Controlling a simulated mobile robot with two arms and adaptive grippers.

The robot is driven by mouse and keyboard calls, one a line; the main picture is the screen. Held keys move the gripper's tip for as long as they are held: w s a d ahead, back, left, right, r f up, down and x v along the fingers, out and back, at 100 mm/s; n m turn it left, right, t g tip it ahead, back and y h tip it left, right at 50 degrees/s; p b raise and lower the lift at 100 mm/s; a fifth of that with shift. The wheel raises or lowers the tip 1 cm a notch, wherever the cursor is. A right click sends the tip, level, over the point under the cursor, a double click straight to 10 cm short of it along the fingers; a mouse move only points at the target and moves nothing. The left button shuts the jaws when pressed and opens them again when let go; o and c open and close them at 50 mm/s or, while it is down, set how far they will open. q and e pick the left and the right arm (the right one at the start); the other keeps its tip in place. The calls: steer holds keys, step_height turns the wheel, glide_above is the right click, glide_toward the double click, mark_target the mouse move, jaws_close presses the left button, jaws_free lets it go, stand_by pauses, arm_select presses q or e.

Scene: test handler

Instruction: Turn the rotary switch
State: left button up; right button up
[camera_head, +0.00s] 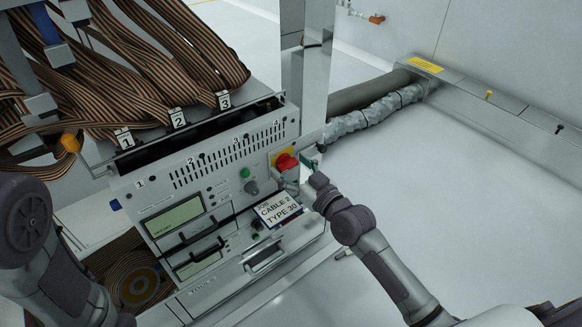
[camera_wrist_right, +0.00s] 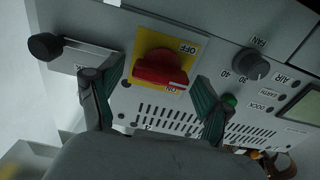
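The rotary switch (camera_head: 286,162) is a red knob on a yellow plate at the right end of the grey panel. In the right wrist view the red knob (camera_wrist_right: 160,68) sits between OFF and ON labels, with a pale mark on its ON side. My right gripper (camera_head: 301,174) is open in front of the switch. In the right wrist view its two green-padded fingers (camera_wrist_right: 157,98) are spread to either side of the knob, with visible gaps; contact does not show. My left arm is at the left edge; its gripper is out of view.
A green button (camera_head: 244,173) and the dark FAN knob (camera_head: 251,188) are left of the switch. A sign (camera_head: 279,209) reading CABLE 2, TYPE 30 is below. Striped cables (camera_head: 140,75) lie behind the panel. The floor at right is mostly clear.

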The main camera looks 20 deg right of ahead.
steer(key=c, duration=0.9)
